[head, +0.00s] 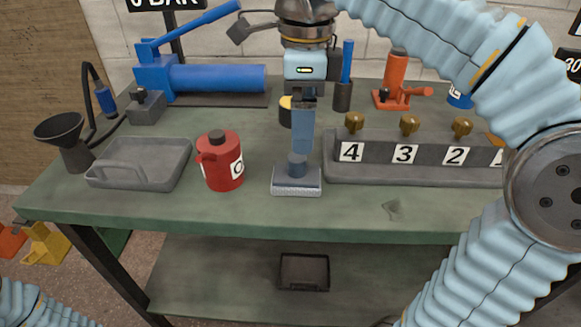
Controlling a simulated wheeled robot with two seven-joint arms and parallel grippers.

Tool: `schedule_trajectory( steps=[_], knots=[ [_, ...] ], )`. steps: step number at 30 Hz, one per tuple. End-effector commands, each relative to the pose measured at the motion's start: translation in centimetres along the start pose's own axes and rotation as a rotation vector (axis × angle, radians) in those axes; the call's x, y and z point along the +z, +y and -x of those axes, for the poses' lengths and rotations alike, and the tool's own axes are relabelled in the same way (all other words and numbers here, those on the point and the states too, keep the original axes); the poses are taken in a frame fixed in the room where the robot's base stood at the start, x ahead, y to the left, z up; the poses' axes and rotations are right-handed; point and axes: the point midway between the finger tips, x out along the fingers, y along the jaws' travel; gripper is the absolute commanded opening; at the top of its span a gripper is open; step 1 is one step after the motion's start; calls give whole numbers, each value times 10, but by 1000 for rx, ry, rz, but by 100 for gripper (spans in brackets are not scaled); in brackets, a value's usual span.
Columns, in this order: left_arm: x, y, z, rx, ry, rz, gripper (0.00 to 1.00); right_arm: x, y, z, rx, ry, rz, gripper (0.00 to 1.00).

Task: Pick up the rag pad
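The rag pad (297,181) appears to be the flat block with a pale grey, fabric-like lower edge and a short blue knob on top. It sits flat on the bench top near the front edge, in the middle of the head view. My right gripper (300,152) points straight down over it, its blue finger end at the knob. The fingers are seen nearly edge-on, so I cannot tell whether they grip the knob or only stand beside it. My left gripper is out of view; only a bit of my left arm shows at bottom left.
A red can (221,165) stands left of the pad, and a grey tray (137,168) lies further left by a black funnel (67,143). A numbered rail (377,154) with brass knobs is close on the right. A blue pump (207,78) stands behind.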

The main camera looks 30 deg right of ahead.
Motion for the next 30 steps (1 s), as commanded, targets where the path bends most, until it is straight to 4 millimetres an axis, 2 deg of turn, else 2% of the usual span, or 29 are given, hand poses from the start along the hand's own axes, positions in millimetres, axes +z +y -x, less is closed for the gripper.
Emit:
schedule_trajectory(
  steps=[1, 6, 13, 21, 29, 30],
  knots=[
    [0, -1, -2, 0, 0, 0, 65, 0, 0, -13, 1, 3, 0, 94],
    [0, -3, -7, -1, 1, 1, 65, 1, 0, -44, 1, 0, 2, 94],
    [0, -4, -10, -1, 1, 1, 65, 3, 0, -63, 2, 0, 3, 94],
    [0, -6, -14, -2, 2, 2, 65, 9, 0, -103, 1, 0, 3, 94],
    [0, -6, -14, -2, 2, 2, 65, 9, 0, -106, 0, -1, 3, 94],
    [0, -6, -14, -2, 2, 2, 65, 9, 0, -106, 0, -1, 3, 91]
  ],
)
